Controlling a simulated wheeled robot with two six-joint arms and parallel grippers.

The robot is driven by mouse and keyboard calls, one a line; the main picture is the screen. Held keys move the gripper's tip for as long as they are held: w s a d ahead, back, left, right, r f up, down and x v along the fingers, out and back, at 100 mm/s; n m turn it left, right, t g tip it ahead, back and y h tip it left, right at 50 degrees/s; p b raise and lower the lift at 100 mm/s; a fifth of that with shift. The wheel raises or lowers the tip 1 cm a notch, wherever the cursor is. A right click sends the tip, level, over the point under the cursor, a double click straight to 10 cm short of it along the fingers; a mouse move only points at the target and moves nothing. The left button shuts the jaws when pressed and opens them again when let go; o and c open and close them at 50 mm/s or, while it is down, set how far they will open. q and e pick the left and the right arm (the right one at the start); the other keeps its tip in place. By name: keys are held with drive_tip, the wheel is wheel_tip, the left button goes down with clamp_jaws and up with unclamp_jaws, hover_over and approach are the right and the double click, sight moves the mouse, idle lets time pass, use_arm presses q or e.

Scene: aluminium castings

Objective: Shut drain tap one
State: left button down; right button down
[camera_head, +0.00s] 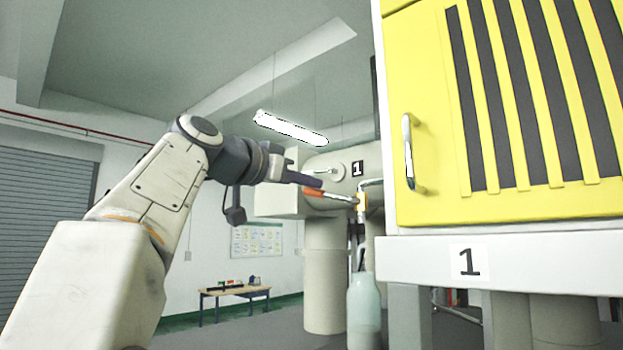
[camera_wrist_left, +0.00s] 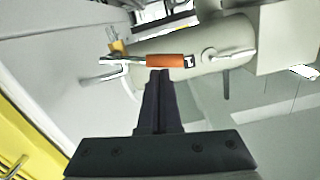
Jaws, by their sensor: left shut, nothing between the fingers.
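The drain tap has a yellow brass body (camera_head: 361,203) on a thin pipe beside the tank marked 1. Its orange lever (camera_head: 314,192) points left, roughly level and crosswise to the vertical spout below. In the left wrist view the orange lever (camera_wrist_left: 170,61) lies just beyond the fingertips, with the brass body (camera_wrist_left: 117,47) to its left. My left gripper (camera_head: 319,182) is shut and empty, with its tips at or just above the lever; I cannot tell whether they touch. It also shows in the left wrist view (camera_wrist_left: 160,75). My right gripper is not in view.
A pale bottle (camera_head: 363,305) stands under the spout. The grey tank (camera_head: 340,160) is behind the tap. A yellow slatted cabinet (camera_head: 432,120) on a white ledge (camera_head: 420,262) marked 1 bounds the right side. A low table (camera_head: 236,291) stands far back.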

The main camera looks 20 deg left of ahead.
use_arm(q)
drive_tip(key=shift+a+f+n+b, duration=0.3)
drive_tip(key=shift+f+n+b, duration=0.15)
drive_tip(key=shift+f+n, duration=0.15)
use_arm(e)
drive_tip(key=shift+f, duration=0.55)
use_arm(q)
drive_tip(key=shift+w+f, duration=0.1)
drive_tip(key=shift+f, duration=0.05)
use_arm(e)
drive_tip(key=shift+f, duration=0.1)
